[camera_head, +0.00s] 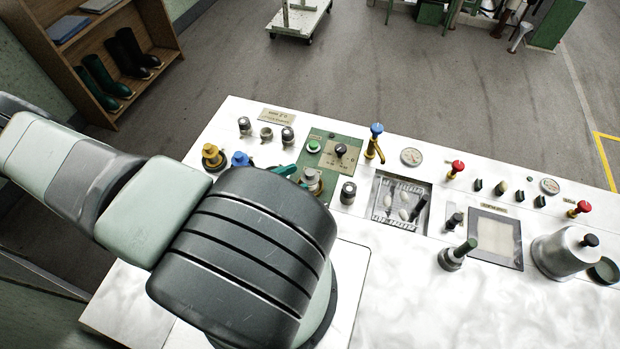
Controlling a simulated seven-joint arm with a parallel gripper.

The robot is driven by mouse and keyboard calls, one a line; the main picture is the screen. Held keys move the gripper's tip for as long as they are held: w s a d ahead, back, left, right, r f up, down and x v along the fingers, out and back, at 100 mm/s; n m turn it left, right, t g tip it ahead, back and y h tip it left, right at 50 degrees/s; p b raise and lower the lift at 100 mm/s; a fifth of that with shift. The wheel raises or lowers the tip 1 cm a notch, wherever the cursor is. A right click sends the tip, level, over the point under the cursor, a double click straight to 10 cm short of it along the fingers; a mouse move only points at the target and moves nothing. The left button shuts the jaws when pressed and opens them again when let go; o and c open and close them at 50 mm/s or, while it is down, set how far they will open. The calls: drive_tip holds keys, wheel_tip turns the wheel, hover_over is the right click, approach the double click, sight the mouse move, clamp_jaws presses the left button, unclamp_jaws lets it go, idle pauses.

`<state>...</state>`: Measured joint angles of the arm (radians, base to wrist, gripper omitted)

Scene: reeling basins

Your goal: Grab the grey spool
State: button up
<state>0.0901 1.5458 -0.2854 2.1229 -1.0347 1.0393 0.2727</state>
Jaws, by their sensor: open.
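No single object stands out clearly as the grey spool. Small grey and dark cylindrical pieces stand on the white worktop: one at the far left (244,125), a paler ring-like one (266,133), one beside it (288,136), and one (348,193) nearer, right of the green panel. I cannot tell whether any of these is a spool or a fixed knob. My gripper is not visible. My thick arm links cover the left front of the worktop and hide what lies behind them.
The white worktop (410,310) has free room at front centre. Yellow and blue valves (213,156) stand close to my arm. A tall blue-topped valve (376,142), a sunken basin (400,203), a framed square plate (495,237) and a metal pot (565,253) lie rightward.

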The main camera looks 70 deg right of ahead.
sight(306, 175)
drive_tip(key=x, duration=0.5)
drive_tip(key=shift+d, duration=0.1)
drive_tip(key=shift+c, duration=0.5)
clamp_jaws()
